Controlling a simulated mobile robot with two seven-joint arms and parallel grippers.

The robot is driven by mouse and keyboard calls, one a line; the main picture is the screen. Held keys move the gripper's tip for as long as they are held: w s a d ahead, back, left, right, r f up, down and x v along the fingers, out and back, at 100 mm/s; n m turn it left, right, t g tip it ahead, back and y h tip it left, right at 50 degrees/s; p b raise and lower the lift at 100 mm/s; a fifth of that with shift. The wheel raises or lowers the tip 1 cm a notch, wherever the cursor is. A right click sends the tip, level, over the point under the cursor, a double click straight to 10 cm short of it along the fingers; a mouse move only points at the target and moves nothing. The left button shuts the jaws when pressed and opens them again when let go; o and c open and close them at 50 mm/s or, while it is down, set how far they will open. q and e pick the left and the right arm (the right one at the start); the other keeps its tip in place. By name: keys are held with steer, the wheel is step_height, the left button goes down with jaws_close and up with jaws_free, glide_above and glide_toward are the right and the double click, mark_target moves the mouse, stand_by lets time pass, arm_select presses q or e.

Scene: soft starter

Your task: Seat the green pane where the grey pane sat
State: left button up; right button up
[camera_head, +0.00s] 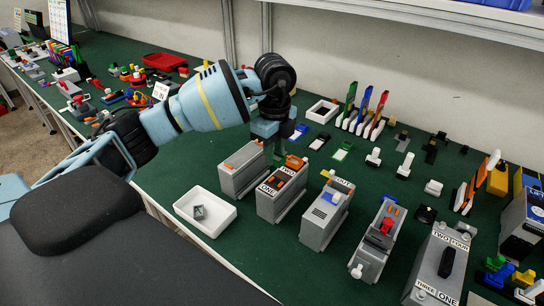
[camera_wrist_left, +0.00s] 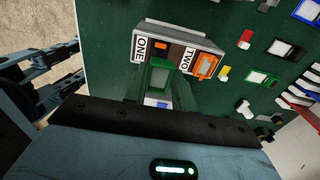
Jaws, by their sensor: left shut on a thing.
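The green pane (camera_wrist_left: 160,76), a green frame with a pale grey-green face, is held by my left gripper (camera_head: 266,132). In the head view the pane (camera_head: 279,148) shows only in part below the fingers. It hangs above the grey box labelled ONE and TWO (camera_head: 281,192), apart from it as far as I can tell. In the wrist view the pane overlaps the box (camera_wrist_left: 181,45). An orange-framed pane (camera_wrist_left: 206,66) sits at the TWO side. The grey pane (camera_head: 199,212) lies in the white tray (camera_head: 228,222). My right gripper is out of view.
Similar grey boxes stand close by: one to the left (camera_head: 242,170), one with a blue part (camera_head: 325,212) to the right. A loose blue-framed piece (camera_head: 298,131) and a green-framed piece (camera_head: 342,152) lie behind. Green table is bare between the boxes and these pieces.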

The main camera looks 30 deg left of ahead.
mark_target(274, 182)
arm_select(q)
steer(key=shift+d+f, duration=0.1)
steer(key=shift+f, duration=0.1)
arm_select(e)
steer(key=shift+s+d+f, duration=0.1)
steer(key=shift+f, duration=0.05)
